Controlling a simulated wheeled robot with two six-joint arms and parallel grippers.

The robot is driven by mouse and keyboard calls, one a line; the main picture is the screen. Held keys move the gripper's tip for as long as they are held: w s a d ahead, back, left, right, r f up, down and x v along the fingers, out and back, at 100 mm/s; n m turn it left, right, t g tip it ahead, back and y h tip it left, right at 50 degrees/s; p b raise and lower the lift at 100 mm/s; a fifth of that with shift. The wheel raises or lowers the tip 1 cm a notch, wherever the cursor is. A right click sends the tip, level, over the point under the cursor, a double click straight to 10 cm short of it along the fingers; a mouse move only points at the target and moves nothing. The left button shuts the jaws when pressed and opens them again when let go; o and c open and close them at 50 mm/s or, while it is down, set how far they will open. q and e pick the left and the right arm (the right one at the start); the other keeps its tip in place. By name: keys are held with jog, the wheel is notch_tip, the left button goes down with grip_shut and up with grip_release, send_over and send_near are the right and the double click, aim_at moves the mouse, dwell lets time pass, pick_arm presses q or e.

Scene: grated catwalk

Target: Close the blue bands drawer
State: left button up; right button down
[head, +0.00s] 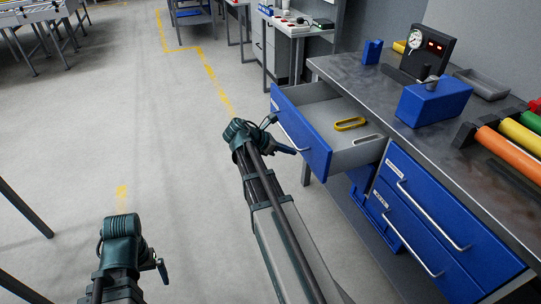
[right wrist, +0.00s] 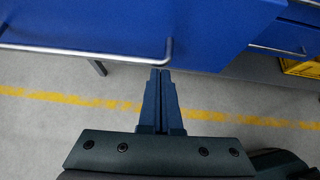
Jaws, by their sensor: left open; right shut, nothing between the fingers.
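A drawer with a blue front (head: 318,152) stands pulled out of the grey workbench. A yellow band-shaped item (head: 349,124) and a pale one (head: 368,139) lie inside; its label is too small to read. My right gripper (head: 297,151) is shut and empty, in front of the blue front near its handle (head: 290,131). In the right wrist view its fingertips (right wrist: 160,72) are close to the end of the handle (right wrist: 168,50); I cannot tell whether they touch. My left gripper (head: 163,271) is open and empty, low at the left over the floor, far from the drawer.
More blue drawers (head: 426,218) with bar handles sit to the right under the bench. The bench top (head: 355,83) bears a blue block (head: 434,102), a gauge device (head: 430,50) and coloured rolls (head: 510,150). The floor (head: 165,130) left of the drawer is clear.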

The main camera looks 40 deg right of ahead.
aim_at(312, 131)
jog(key=s+d, duration=0.1)
jog(key=d, duration=0.6)
jog(key=s+d, duration=0.2)
jog(key=d, duration=0.5)
jog(key=s+d, duration=0.2)
jog(key=d, duration=0.5)
jog(key=shift+d, duration=0.25)
jog(key=shift+d+r, duration=0.1)
jog(key=shift+a+f, duration=0.25)
jog(key=shift+a, duration=0.2)
jog(key=a, duration=0.1)
jog(key=a+b, duration=0.1)
jog(key=a+f, duration=0.1)
jog(key=shift+w, duration=0.25)
jog(key=p+v, duration=0.5)
jog(key=v, duration=0.4)
jog(key=shift+a+r+p, duration=0.15)
jog(key=shift+r+p, duration=0.1)
jog(key=shift+p, duration=0.1)
jog(key=shift+w+a+r, duration=0.15)
jog(key=shift+a+r, duration=0.05)
jog(key=shift+a, duration=0.25)
